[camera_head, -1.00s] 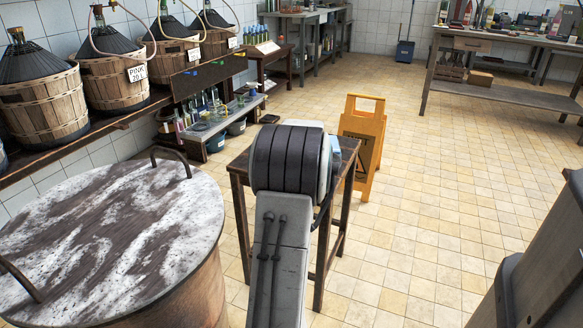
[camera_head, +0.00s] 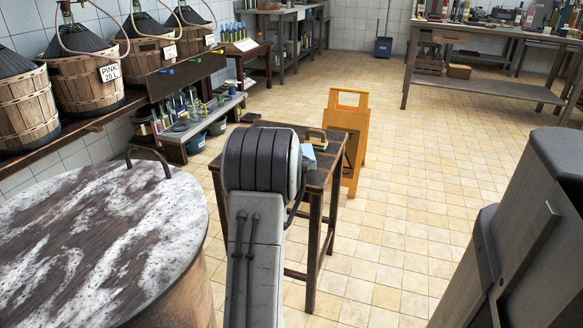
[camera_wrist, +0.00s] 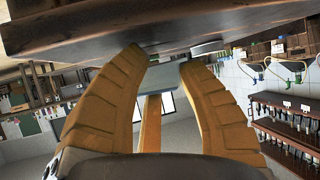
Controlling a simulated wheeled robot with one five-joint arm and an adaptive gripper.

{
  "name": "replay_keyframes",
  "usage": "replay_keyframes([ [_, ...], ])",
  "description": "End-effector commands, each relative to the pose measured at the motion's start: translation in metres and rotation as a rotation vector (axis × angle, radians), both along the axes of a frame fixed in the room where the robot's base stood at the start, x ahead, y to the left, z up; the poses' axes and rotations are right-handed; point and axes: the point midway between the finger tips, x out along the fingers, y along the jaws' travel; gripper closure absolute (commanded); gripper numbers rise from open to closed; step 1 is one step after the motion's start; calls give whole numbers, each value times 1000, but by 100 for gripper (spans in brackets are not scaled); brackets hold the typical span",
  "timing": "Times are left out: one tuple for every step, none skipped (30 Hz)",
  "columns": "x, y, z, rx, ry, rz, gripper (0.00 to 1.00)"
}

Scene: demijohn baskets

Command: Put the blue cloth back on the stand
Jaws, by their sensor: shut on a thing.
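My gripper (camera_wrist: 164,60) has two yellow-brown fingers, closed in on the pale blue cloth (camera_wrist: 160,76) between their tips. In the head view my arm hides most of the gripper, and the blue cloth (camera_head: 308,153) shows just right of the wrist. The small dark wooden stand (camera_head: 330,160) is table-like and stands behind and right of my arm. The cloth appears over or close to its top; I cannot tell whether it touches. In the wrist view a dark wooden surface (camera_wrist: 200,22) lies close beyond the fingertips.
A tan and dark arched item (camera_head: 317,137) shows at the stand top. A yellow floor sign (camera_head: 351,125) stands just behind the stand. A large marbled-top barrel (camera_head: 100,235) is at left front. Basketed demijohns (camera_head: 90,80) line the left shelf. The tiled floor at right is open.

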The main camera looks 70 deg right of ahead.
Motion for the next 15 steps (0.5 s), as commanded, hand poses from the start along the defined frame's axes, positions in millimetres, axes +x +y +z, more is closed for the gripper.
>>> replay_keyframes([
  [0,0,0,-2,-1,0,99],
  [0,0,1,-2,-1,0,99],
  [0,0,1,-2,-1,0,99],
  [0,0,1,-2,-1,0,99],
  [0,0,1,-2,-1,0,99],
  [0,0,1,-2,-1,0,99],
  [0,0,1,-2,-1,0,99],
  [0,0,1,-2,-1,0,99],
  [0,0,0,-2,-1,0,99],
  [0,0,-1,-2,-1,0,99],
  [0,0,-2,-2,-1,0,99],
  [0,0,-3,-2,-1,0,99],
  [0,0,-4,-2,-1,0,99],
  [0,0,-5,-2,-1,0,99],
  [0,0,-6,-2,-1,0,99],
])
